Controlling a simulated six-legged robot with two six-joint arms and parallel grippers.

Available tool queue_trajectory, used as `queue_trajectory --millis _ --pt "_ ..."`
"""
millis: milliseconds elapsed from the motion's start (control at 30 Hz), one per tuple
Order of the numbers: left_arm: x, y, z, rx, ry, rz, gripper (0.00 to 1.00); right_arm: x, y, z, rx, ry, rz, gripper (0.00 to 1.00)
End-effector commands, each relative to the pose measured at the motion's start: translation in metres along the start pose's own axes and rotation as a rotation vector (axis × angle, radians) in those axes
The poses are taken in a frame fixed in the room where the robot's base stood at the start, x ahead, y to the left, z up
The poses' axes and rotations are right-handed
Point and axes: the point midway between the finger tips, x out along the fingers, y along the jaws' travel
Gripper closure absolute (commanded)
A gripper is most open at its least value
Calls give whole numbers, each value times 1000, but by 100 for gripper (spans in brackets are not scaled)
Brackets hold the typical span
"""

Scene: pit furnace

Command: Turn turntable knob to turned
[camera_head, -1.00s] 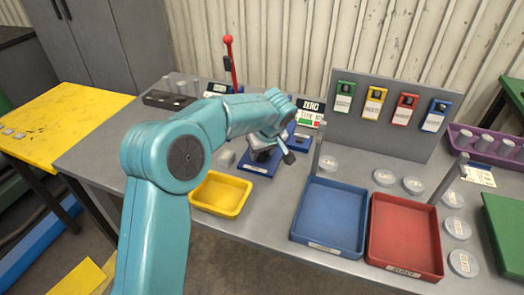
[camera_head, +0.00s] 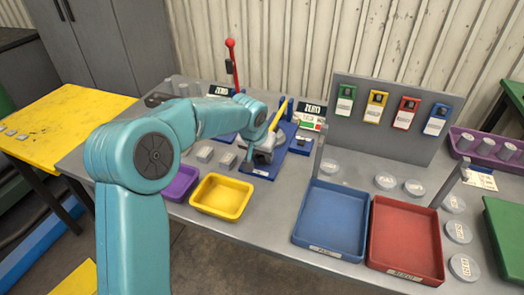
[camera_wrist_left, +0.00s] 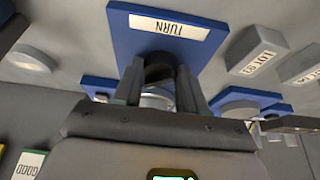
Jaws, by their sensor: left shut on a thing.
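The turntable is a blue base plate (camera_head: 258,172) on the bench, left of the blue tray in the head view. In the left wrist view its plate (camera_wrist_left: 200,50) carries an upside-down "TURN" label (camera_wrist_left: 165,25). My left gripper (camera_head: 264,150) comes down over it from the left. In the wrist view the two dark fingers (camera_wrist_left: 160,78) close around a dark round knob (camera_wrist_left: 159,62) on the plate. The fingers hide most of the knob, and its angle is hard to read. My right gripper is not in view.
A yellow tray (camera_head: 222,211) and purple tray (camera_head: 181,181) lie front left of the turntable. A blue tray (camera_head: 330,246) and red tray (camera_head: 403,272) lie to the right. A red-handled lever (camera_head: 231,55) stands behind. Small grey blocks (camera_head: 205,154) lie beside my gripper.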

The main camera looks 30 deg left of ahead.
Motion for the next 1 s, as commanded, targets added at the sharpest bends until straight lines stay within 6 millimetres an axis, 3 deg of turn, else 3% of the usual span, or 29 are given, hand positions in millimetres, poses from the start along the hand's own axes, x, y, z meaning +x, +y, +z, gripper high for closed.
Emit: queue_trajectory --millis 400,1000 --pt "-2 -4 -2 359 -2 151 89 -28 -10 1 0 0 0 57" --pt "1 -7 -4 825 0 342 89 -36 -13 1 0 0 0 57"
